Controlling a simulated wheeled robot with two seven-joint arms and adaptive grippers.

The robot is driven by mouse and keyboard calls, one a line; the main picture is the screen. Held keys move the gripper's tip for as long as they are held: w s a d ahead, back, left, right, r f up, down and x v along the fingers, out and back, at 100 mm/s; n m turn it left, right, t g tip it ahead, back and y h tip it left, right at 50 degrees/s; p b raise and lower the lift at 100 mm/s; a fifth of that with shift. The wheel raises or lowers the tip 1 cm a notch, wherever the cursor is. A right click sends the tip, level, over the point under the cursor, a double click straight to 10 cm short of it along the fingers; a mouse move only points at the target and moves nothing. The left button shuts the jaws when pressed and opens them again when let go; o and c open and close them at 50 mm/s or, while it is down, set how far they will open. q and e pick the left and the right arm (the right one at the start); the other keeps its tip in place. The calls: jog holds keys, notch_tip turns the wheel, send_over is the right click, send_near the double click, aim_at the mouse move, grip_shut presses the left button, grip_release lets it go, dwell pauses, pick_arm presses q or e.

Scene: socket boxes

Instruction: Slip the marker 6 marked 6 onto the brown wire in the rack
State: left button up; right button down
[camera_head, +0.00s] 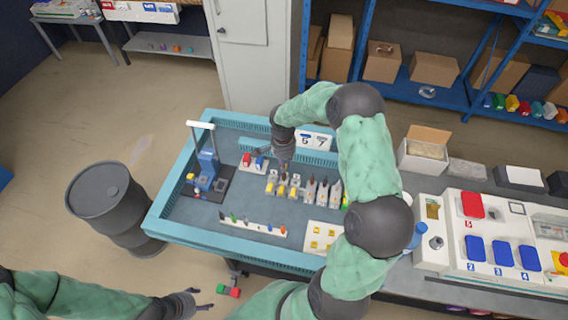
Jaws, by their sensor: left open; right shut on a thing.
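My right gripper (284,162) points down above the back middle of the teal-edged table, just over a row of small grey and yellow holders (282,188). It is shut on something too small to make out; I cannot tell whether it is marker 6. My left gripper (198,303) is open and empty, low at the front left, off the table. A white strip rack (252,227) near the table's front edge holds several small upright coloured pieces, green and blue among them. I cannot tell which one is the brown wire.
A blue press-like device (208,168) stands on a dark base at the left of the table. A white card with 5 and 7 (315,141) stands at the back. A white plate with yellow pieces (322,236) lies beside my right arm. A dark drum (108,203) stands left.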

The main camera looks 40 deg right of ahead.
jog(key=shift+f+b, duration=0.1)
jog(key=shift+b, duration=0.2)
dwell(0.4)
jog(key=shift+f+b, duration=1.1)
jog(key=shift+f, duration=0.2)
dwell(0.6)
jog(key=c, duration=0.7)
grip_release()
jog(key=shift+o, duration=0.2)
jog(key=shift+r+p, duration=1.95)
jog(key=shift+r, duration=1.85)
